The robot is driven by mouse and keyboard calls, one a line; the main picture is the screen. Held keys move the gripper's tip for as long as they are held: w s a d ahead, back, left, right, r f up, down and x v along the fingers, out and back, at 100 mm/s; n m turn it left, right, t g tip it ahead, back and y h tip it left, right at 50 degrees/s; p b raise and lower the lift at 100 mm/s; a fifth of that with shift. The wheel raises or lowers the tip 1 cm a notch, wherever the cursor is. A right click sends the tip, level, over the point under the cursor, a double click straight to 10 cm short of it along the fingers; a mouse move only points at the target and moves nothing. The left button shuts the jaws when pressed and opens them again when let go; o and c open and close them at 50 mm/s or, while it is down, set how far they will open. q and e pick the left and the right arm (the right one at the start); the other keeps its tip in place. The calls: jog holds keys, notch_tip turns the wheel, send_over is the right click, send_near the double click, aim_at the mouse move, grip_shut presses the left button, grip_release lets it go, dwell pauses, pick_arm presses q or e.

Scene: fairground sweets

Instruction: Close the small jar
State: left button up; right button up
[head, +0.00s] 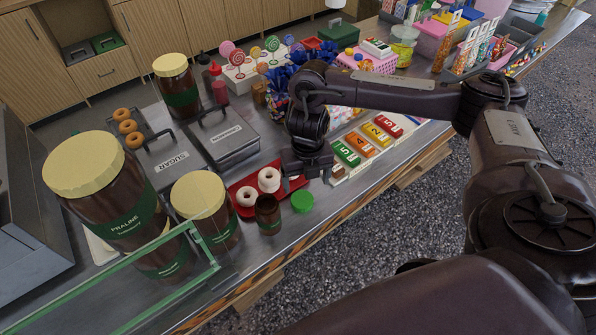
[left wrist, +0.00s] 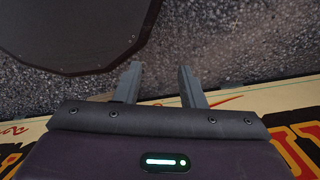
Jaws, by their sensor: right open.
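The small jar (head: 268,216) is dark brown and stands upright on the steel counter, near its front edge. Its top looks uncovered. A round green lid (head: 302,202) lies on the counter just to the right of the jar. My right gripper (head: 308,182) is open, pointing down above and slightly behind the lid, with nothing seen between its fingers. My left gripper (left wrist: 159,72) shows only in the left wrist view, with its fingers apart and empty over the speckled floor.
A red tray (head: 234,190) with white doughnuts lies behind the jar. Large cream-lidded jars (head: 205,205) and a glass panel (head: 120,290) stand left. Coloured number blocks (head: 346,153) lie to the right. Bare counter is narrow around the lid.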

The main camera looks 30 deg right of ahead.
aim_at(303, 200)
jog(key=shift+s, duration=0.25)
jog(key=shift+w+a+f+b, duration=0.1)
jog(key=shift+f+b, duration=0.35)
jog(key=shift+f, duration=0.85)
jog(key=shift+w, duration=0.1)
jog(key=f, duration=0.4)
jog(key=shift+w+a+f+p, duration=0.2)
jog(key=shift+w+a+p, duration=0.05)
jog(key=shift+p, duration=0.15)
jog(key=shift+f, duration=0.4)
pick_arm(q)
jog(key=shift+s+f, duration=0.15)
jog(key=shift+s, duration=0.5)
jog(key=shift+w, duration=0.1)
pick_arm(e)
jog(key=c, duration=1)
